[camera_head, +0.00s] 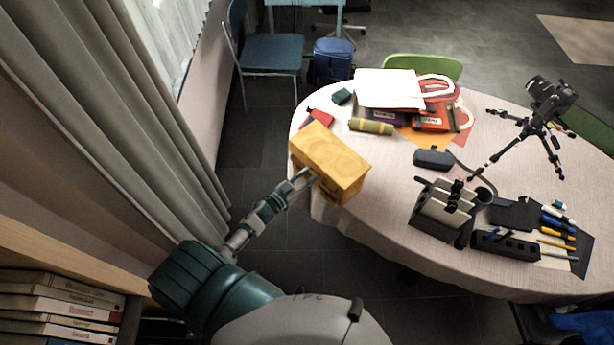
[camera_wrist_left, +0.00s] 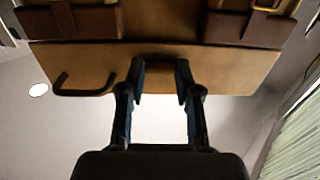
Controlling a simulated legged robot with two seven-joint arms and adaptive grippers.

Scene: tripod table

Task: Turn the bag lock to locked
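The bag (camera_head: 332,158) is a boxy yellow-tan case at the table's left edge in the head view. In the left wrist view the bag (camera_wrist_left: 225,62) fills the top, with dark brown straps or flaps and a dark bar-shaped handle at left. My left gripper (camera_head: 309,177) reaches the bag's near side. In the left wrist view its two fingers (camera_wrist_left: 162,70) stand apart at the bag's lower middle, with a small brown part between them. I cannot tell whether they touch it, nor the lock's position. My right gripper is not in view.
The pale table (camera_head: 385,212) holds white and red bags (camera_head: 392,90), a glasses case (camera_head: 433,158), a black organizer (camera_head: 438,212), pens and a camera tripod (camera_head: 545,112). A curtain (camera_head: 110,110) and a bookshelf (camera_head: 60,250) stand at left.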

